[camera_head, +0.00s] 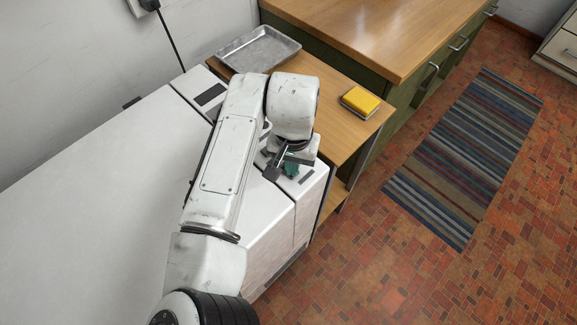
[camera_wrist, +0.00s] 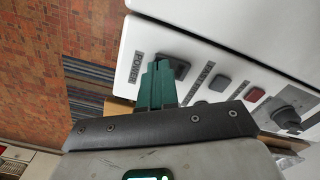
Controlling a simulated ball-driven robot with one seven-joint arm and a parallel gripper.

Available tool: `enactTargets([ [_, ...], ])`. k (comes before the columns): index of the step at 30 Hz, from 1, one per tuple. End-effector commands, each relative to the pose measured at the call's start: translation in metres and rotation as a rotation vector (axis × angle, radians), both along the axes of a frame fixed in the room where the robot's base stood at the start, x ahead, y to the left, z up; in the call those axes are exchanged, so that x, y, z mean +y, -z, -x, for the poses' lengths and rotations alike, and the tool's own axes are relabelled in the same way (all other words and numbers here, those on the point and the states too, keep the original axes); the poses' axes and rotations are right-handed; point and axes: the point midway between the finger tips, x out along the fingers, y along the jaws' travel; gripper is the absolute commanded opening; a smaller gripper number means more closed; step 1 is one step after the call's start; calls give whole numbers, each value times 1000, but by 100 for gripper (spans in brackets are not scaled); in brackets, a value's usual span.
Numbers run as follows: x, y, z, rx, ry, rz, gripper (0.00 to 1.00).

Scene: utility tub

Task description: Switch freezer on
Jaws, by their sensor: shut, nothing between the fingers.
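The white freezer (camera_head: 100,190) is a long chest at the left in the head view, its lid shut. Its control panel (camera_wrist: 235,85) shows in the wrist view. A dark switch (camera_wrist: 175,66) sits beside the label POWER (camera_wrist: 137,68). My gripper (camera_head: 291,166) is over the freezer's right end in the head view. Its green fingers (camera_wrist: 158,84) are shut and empty, with their tips at the dark switch in the wrist view. They overlap its lower left part, and I cannot tell whether they touch it.
A metal tray (camera_head: 258,50) and a yellow sponge (camera_head: 360,100) lie on the wooden counter behind. A striped rug (camera_head: 465,160) lies on the open floor at right.

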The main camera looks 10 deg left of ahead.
Motion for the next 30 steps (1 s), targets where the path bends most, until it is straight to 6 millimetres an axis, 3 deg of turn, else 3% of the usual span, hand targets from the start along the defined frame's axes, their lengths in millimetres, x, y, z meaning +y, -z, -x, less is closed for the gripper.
enactTargets([
  [14,0,4,0,0,0,0,0],
  [30,-1,-34,0,0,1,1,0],
])
